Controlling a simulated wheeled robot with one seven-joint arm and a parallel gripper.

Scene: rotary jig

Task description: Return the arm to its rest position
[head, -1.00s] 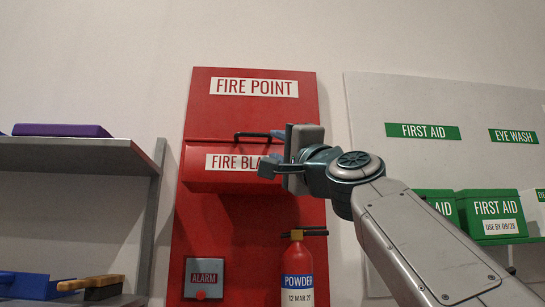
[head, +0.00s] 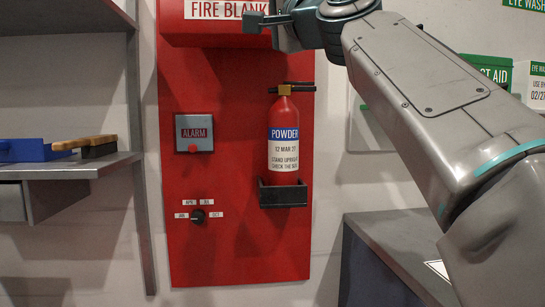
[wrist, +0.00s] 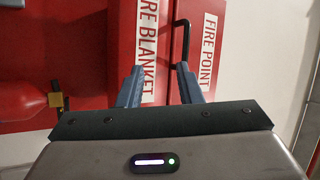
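My arm reaches from the right toward the red fire point panel (head: 235,245). My gripper (wrist: 158,88) is open in the wrist view, with a clear gap between its two blue-grey fingers and nothing held. Ahead of the fingers are the red fire blanket box (wrist: 122,50) and a black handle (wrist: 183,30), which lies in line with the right finger; I cannot tell whether they touch. In the head view only part of my gripper shows at the top edge, in front of the fire blanket box (head: 200,32).
A red powder extinguisher (head: 284,165) stands in a black bracket (head: 284,195) below my gripper. An alarm box (head: 194,133) and a rotary dial (head: 197,217) are on the panel.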

